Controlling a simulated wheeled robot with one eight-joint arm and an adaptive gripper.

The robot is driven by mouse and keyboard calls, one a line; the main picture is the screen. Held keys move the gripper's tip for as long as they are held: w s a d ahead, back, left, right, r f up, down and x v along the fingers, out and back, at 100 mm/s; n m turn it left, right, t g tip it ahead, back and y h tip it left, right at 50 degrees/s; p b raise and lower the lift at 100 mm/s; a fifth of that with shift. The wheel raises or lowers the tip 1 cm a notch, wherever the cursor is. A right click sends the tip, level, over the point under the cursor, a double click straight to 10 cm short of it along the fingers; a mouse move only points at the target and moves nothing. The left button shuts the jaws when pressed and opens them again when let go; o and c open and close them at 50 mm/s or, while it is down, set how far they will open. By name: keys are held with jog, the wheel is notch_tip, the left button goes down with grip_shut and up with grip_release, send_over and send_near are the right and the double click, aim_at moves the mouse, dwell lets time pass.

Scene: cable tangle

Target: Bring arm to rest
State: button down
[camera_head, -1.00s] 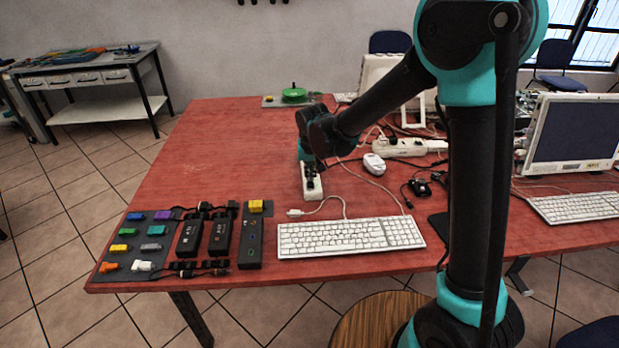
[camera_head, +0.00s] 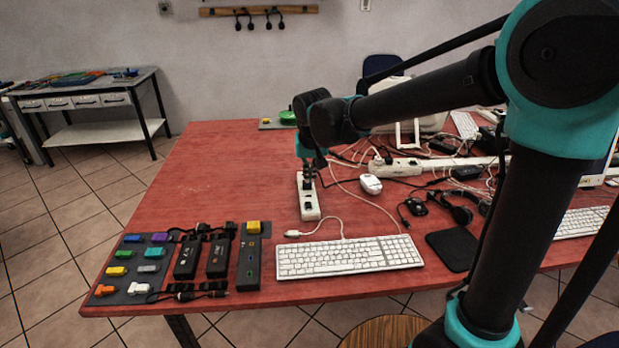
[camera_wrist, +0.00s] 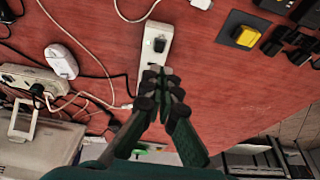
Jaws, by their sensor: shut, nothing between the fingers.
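My arm reaches from the right over the red table (camera_head: 215,165). My gripper (camera_head: 311,170) is shut and empty, above the far end of a white power strip (camera_head: 309,202) in the head view. In the wrist view the closed fingertips (camera_wrist: 164,82) lie over the lower part of the same strip (camera_wrist: 157,45). A dark plug or socket block shows on the strip. Whether the fingers touch the strip I cannot tell.
Black adapters (camera_head: 217,256) and a tray of coloured connectors (camera_head: 124,288) are at the front left. A second power strip (camera_head: 395,167) lies behind. The table's left middle is clear.

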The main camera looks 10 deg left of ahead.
jog(key=s+d+f+m, duration=0.1)
jog(key=s+d+f, duration=0.2)
jog(key=d, duration=0.6)
jog(key=s+d+f+m, duration=0.1)
jog(key=s+d+f, duration=0.1)
jog(key=d, duration=0.7)
jog(key=s+d+f+m, duration=0.1)
jog(key=s+d+f, duration=0.2)
jog(key=d, duration=0.6)
jog(key=shift+m+t+h, duration=0.3)
jog(key=shift+t+h, duration=0.1)
jog(key=shift+h, duration=0.1)
jog(key=s+d+f, duration=0.1)
jog(key=s+d, duration=0.1)
jog(key=s+d+f, duration=0.2)
jog(key=s+d, duration=0.1)
jog(key=s+d+f, duration=0.1)
jog(key=s+d, duration=0.1)
jog(key=shift+s+d+f, duration=0.25)
jog(key=shift+s+d, duration=0.05)
jog(key=shift+d, duration=0.05)
